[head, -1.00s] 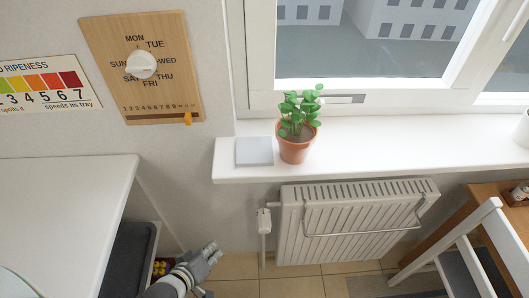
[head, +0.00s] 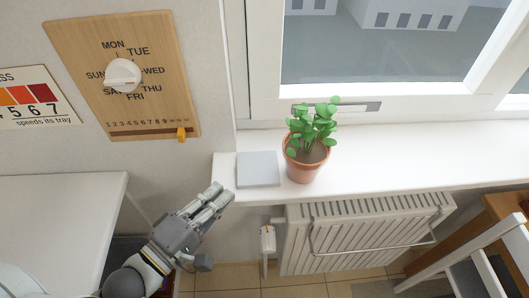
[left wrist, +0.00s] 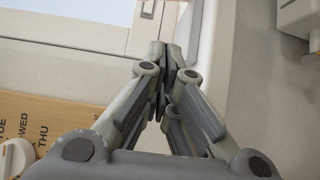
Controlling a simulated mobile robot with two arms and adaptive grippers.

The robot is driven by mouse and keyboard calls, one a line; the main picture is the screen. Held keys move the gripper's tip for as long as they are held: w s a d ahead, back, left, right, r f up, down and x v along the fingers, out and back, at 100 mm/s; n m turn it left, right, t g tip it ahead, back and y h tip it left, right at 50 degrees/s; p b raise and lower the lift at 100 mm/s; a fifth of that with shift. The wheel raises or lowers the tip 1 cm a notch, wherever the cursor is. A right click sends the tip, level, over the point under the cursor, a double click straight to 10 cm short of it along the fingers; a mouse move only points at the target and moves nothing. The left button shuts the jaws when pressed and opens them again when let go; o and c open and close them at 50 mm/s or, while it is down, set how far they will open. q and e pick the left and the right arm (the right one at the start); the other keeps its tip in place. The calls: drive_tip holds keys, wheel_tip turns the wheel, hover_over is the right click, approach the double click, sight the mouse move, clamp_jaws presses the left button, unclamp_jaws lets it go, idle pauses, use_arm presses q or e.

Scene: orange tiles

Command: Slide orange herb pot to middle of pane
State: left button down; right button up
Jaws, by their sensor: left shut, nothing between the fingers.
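The orange herb pot (head: 304,166), a terracotta pot with a leafy green plant (head: 313,126), stands upright on the white window sill (head: 420,160) in the head view. It is just right of a flat grey square (head: 258,169) lying at the sill's left end. The window pane (head: 370,50) is behind it. My left gripper (head: 218,193) is shut and empty, in front of the sill's left end, left of and apart from the pot. In the left wrist view its closed fingers (left wrist: 165,60) point toward the sill and window frame; the pot is not visible there. My right gripper is not in view.
A white radiator (head: 365,240) is below the sill. A wooden day board (head: 125,80) with a white knob hangs on the left wall. A white worktop (head: 60,220) is at lower left, a chair (head: 480,255) at lower right. The sill right of the pot is clear.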

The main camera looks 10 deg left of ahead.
sight(268, 175)
use_arm(q)
drive_tip(key=w+d, duration=0.1)
drive_tip(key=w+d+p, duration=0.1)
drive_tip(key=shift+w+r, duration=0.35)
drive_tip(key=shift+w, duration=0.05)
drive_tip(key=p+x, duration=0.1)
drive_tip(key=x, duration=0.5)
drive_tip(key=shift+w+d+p, duration=0.1)
drive_tip(key=shift+p, duration=0.2)
drive_tip(key=shift+w+d+p, duration=0.2)
drive_tip(key=shift+d, duration=0.35)
drive_tip(key=shift+w+d+p, duration=0.2)
drive_tip(key=shift+w+d, duration=0.05)
drive_tip(key=shift+d, duration=0.35)
drive_tip(key=shift+w+d+f, duration=0.1)
drive_tip(key=shift+d, duration=0.6)
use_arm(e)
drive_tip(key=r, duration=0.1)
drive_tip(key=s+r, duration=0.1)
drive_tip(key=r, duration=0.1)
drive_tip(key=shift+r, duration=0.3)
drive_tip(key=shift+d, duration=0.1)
